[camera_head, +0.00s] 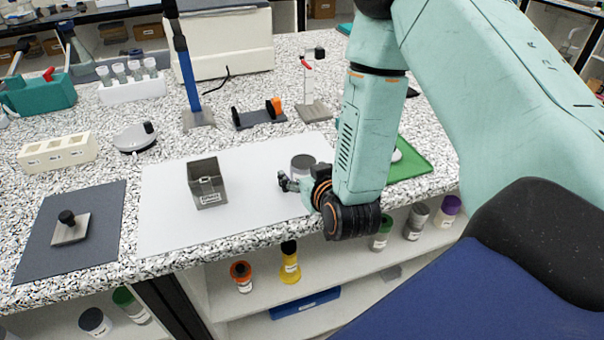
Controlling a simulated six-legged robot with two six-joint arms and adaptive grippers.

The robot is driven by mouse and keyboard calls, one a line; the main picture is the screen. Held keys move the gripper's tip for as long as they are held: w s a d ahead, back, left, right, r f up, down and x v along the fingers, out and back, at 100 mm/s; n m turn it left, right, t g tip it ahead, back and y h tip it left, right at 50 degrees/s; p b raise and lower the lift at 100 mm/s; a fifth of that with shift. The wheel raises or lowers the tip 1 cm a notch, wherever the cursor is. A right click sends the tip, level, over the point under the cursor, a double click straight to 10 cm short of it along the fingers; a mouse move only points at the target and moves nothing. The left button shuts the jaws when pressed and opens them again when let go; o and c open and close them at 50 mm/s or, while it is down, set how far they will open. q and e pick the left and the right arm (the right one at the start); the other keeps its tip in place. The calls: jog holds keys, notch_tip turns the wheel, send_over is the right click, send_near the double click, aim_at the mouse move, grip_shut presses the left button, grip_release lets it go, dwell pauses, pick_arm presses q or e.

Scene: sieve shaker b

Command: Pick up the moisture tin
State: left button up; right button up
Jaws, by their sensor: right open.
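A small round grey tin (302,162), which looks like the moisture tin, stands on the white mat (165,215) near its right side. My right arm comes down from the upper right, and its gripper (286,182) is just in front of the tin and slightly left of it. The gripper hides the lower part of the tin. Its jaws are small in this view and appear open, with nothing between them. Whether they touch the tin cannot be told. My left gripper is not in view.
A grey open box (207,187) with a label stands on the mat to the left. A dark mat (100,235) holds a plate with a black knob (70,228). A clamp-like holder (258,117) and a small stand (314,108) are behind.

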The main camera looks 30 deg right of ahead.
jog(key=shift+w+d+f, duration=0.2)
jog(key=shift+w, duration=0.05)
jog(key=shift+s+a+r, duration=0.1)
jog(key=shift+a+r, duration=0.05)
jog(key=shift+a, duration=0.05)
jog(key=shift+c, duration=1)
jog(key=shift+d, duration=0.1)
jog(key=c, duration=0.7)
jog(key=shift+c, duration=0.7)
